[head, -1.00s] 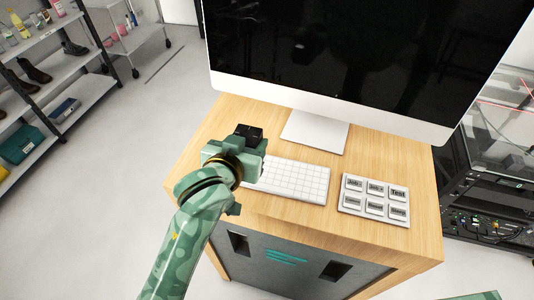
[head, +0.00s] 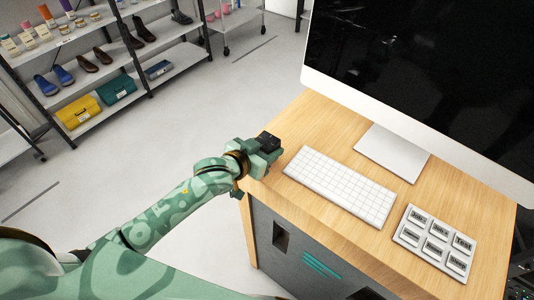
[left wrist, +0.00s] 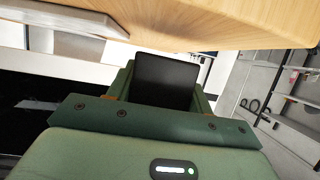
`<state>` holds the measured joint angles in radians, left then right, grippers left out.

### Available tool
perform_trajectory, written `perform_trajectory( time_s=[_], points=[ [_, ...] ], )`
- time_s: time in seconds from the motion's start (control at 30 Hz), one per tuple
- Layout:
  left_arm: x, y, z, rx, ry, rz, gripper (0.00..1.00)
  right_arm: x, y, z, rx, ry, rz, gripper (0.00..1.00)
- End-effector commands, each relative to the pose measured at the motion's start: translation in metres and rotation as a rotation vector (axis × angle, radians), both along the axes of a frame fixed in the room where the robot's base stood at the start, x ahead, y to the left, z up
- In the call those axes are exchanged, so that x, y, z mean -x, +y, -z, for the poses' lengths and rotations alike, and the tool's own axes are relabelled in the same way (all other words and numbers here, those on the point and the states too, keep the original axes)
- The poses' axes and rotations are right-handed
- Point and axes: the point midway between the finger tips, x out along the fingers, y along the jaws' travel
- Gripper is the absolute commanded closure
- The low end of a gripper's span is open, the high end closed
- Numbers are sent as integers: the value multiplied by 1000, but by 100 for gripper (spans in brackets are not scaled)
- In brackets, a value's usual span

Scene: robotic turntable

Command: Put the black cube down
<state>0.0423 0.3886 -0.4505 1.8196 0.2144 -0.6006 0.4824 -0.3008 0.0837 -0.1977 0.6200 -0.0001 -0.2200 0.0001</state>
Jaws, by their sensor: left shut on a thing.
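The black cube (head: 267,141) is held in my left gripper (head: 262,150), at the left edge of the wooden desk (head: 330,120) in the head view. In the left wrist view the black cube (left wrist: 166,80) sits between the green fingers of my left gripper (left wrist: 163,95), which is shut on it. The head view does not clearly show whether the cube touches the desk top. My right gripper is not in view.
A white keyboard (head: 342,185) lies right of the gripper. A button panel (head: 436,241) lies farther right, and a large monitor (head: 430,80) stands behind. Bare wood lies between the cube and the monitor foot (head: 392,153). Shelves (head: 110,70) stand across the floor.

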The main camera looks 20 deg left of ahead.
Motion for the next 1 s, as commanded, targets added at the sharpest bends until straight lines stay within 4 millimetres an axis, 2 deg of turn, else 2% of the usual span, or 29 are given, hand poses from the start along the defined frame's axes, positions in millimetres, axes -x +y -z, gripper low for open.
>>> perform_trajectory(
  time_s=[0.03,0.13,0.5,0.53,0.6,0.9,1.0],
  points=[
    [1,-2,10,3,5,3,76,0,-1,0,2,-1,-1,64],
    [1,-3,22,2,3,3,76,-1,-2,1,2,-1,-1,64],
    [1,-3,27,2,2,3,76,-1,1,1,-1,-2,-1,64],
    [2,-3,27,2,3,3,44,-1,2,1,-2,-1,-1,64],
    [2,-3,27,2,3,3,27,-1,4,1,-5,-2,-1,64],
    [2,-3,24,2,2,3,27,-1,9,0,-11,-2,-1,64],
    [10,0,21,3,4,4,27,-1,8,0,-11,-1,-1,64]
  ],
)
